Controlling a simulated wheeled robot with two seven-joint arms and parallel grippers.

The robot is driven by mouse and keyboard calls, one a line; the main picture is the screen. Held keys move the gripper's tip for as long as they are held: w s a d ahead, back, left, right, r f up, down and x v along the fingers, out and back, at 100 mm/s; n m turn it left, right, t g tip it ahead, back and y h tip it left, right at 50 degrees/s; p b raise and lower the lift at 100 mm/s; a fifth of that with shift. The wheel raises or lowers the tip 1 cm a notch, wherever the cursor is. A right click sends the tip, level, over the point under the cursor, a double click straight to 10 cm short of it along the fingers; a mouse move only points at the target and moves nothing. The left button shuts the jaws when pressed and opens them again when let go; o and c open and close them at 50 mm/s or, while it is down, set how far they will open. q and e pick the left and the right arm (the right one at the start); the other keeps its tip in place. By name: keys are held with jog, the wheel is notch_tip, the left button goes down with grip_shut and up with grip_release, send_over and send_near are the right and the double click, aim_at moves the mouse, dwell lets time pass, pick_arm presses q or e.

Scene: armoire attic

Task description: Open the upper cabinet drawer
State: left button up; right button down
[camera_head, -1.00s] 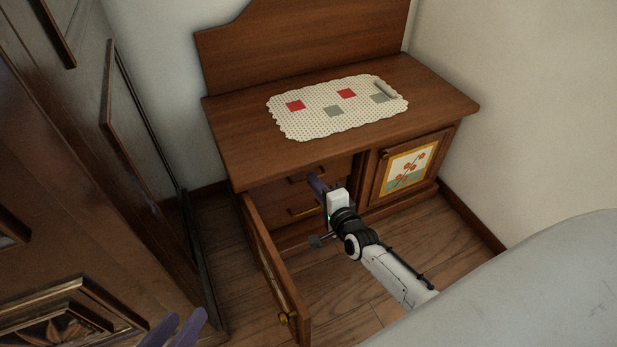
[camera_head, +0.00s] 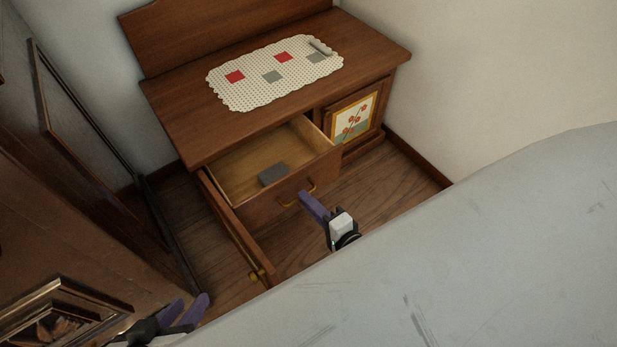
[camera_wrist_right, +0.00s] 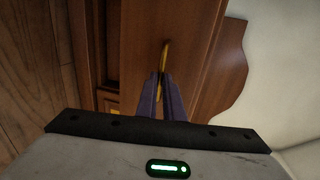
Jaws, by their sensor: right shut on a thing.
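The upper drawer (camera_head: 262,210) of the wooden cabinet (camera_head: 180,117) is pulled well out, its pale inside showing. A grey block (camera_head: 272,174) lies in it. My right gripper (camera_head: 304,196) has its purple fingers at the drawer's brass handle (camera_head: 312,186). In the right wrist view the fingers (camera_wrist_right: 163,76) are shut on the handle (camera_wrist_right: 164,55). My left gripper (camera_head: 190,308) is at the bottom left, empty, its purple fingers apart and away from the cabinet.
The cabinet's left door (camera_head: 232,228) stands open, beside the drawer. The right door (camera_head: 352,117) is closed. A dotted cloth (camera_head: 247,92) with a small grey roll lies on top. A dark carved wooden piece (camera_head: 60,240) stands at the left. A pale grey surface (camera_head: 480,240) fills the lower right.

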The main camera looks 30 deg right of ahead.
pick_arm(q)
jog(key=shift+s, duration=0.3)
pick_arm(e)
jog(key=shift+s, duration=0.5)
jog(key=c, duration=1.9)
grip_release()
